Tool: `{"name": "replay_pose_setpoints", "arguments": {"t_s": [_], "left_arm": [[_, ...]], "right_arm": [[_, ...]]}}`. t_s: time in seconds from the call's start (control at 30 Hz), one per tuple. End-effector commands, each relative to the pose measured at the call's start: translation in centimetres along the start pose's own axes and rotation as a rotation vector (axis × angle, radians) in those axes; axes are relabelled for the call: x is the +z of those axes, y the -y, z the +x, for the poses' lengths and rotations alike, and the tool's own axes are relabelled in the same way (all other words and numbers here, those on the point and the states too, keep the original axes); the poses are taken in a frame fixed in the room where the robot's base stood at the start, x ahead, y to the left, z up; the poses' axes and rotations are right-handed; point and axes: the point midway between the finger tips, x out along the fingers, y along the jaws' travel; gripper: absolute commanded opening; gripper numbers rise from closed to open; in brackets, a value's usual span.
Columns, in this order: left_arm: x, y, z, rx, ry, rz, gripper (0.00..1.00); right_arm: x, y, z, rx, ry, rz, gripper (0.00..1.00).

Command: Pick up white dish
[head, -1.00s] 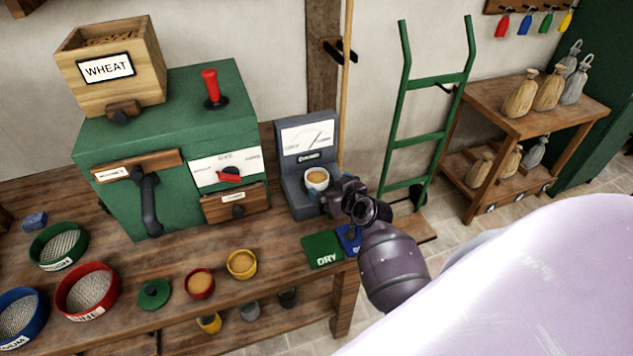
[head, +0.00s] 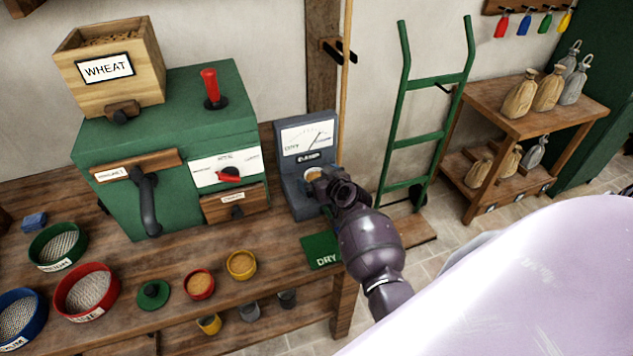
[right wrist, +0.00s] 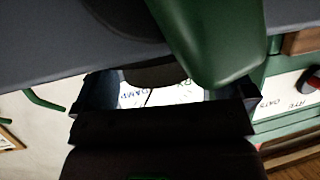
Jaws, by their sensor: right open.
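The white dish (head: 313,174) with tan contents is at the foot of the blue-grey dial meter (head: 307,141), at the right end of the bench. Only its upper left part shows in the head view. My right gripper (head: 322,189) is open and right at the dish, covering its front and right side. I cannot tell whether the fingers touch it. In the right wrist view the meter's dial (right wrist: 165,92) shows behind dark gripper parts, and I cannot make out the dish there. My left gripper is not in view.
A green mill with a wheat box (head: 108,68) stands left of the meter. A green DRY card (head: 321,251) lies in front of it. Red (head: 198,284) and yellow cups (head: 241,264) and several sieves stand further left. A green hand truck (head: 425,135) leans at the right.

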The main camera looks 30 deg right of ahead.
Motion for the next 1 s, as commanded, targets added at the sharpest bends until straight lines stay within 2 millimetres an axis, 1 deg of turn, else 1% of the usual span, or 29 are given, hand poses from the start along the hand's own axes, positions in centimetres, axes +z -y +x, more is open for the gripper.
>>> {"name": "replay_pose_setpoints", "arguments": {"t_s": [0.1,0.13,0.4,0.5,0.77,0.87,1.0], "left_arm": [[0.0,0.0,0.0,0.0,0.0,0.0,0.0],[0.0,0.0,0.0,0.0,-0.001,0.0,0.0],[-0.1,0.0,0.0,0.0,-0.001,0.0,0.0],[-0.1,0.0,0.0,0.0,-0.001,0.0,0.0],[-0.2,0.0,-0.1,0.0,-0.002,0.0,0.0],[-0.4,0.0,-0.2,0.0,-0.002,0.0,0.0],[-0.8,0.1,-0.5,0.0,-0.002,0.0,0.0]], "right_arm": [[0.0,0.0,0.0,0.0,0.0,0.0,1.0],[0.0,0.0,0.0,0.0,0.0,0.0,0.97],[0.0,0.0,0.0,0.0,0.0,0.0,0.56],[0.0,0.0,0.0,0.0,0.0,0.001,0.42],[-0.3,0.0,-0.1,0.0,-0.001,0.001,0.41],[-1.1,0.0,-0.4,-0.001,-0.001,-0.001,0.41],[-3.5,0.0,-1.3,0.0,-0.003,-0.002,0.41]]}}
